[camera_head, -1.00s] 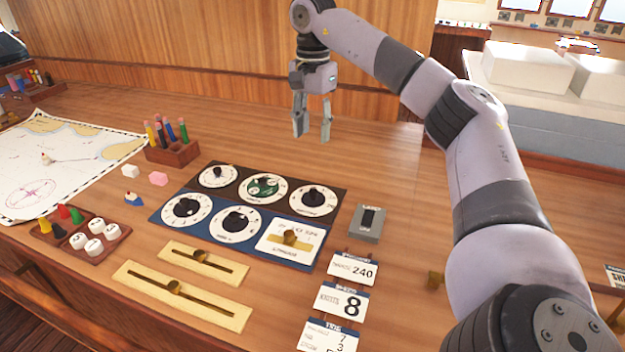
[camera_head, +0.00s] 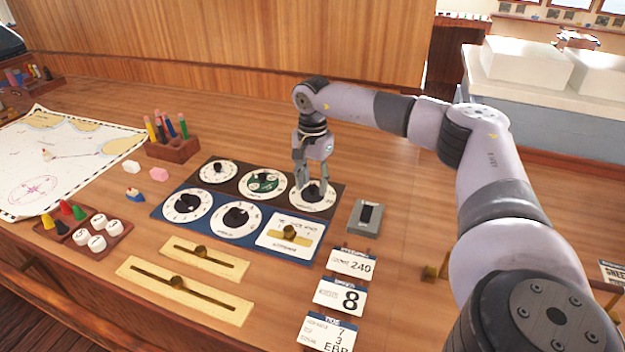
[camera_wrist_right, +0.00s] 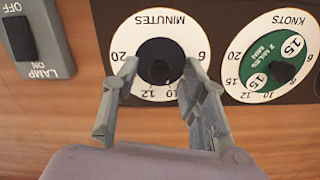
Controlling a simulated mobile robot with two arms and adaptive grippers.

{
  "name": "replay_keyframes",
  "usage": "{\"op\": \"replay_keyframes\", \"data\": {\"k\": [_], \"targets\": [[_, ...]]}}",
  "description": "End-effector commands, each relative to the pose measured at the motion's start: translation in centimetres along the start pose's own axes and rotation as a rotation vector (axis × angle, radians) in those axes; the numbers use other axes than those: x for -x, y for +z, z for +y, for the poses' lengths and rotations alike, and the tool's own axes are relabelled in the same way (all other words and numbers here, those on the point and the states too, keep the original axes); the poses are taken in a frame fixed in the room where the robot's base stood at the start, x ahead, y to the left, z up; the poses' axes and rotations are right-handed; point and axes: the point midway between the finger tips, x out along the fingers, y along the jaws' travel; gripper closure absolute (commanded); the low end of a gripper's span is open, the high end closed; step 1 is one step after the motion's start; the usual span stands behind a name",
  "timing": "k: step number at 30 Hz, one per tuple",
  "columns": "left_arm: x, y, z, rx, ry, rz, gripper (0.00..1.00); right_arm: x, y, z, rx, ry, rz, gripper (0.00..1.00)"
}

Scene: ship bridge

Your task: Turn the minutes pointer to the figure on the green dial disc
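The minutes dial (camera_wrist_right: 157,93) is white with a black knob (camera_wrist_right: 160,62), and "MINUTES" is printed on it upside down in the right wrist view. In the head view the minutes dial (camera_head: 326,202) is at the right end of the back row. My right gripper (camera_head: 313,192) points down over it. In the right wrist view my right gripper (camera_wrist_right: 160,70) is open, with one finger on each side of the knob; contact is unclear. The green dial disc (camera_wrist_right: 262,56), on the knots dial beside it, reads "2 miles" and "15". It also shows in the head view (camera_head: 264,184). My left gripper is not in view.
A grey lamp switch (camera_head: 366,216) stands right of the dials. More dials and a lever plate (camera_head: 291,250) are in front. Small cards (camera_head: 340,297), brass sliders (camera_head: 185,290), a pencil block (camera_head: 173,150) and a chart (camera_head: 60,160) surround the panel. The desk behind is clear.

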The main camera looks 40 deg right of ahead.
Motion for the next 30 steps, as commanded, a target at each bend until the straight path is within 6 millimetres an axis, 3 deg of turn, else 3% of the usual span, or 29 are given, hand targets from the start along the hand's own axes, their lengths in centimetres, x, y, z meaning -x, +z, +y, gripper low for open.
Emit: {"op": "replay_keyframes", "data": {"k": [6,23,30], "targets": [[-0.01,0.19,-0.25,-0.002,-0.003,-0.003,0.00,-0.02,0.00,-0.01,0.000,0.000,0.000,0.62],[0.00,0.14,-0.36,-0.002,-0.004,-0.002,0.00,0.03,0.00,-0.02,0.000,0.000,0.000,0.99],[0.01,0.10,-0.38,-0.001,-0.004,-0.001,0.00,0.04,0.00,-0.03,-0.002,0.000,0.000,1.00]]}}
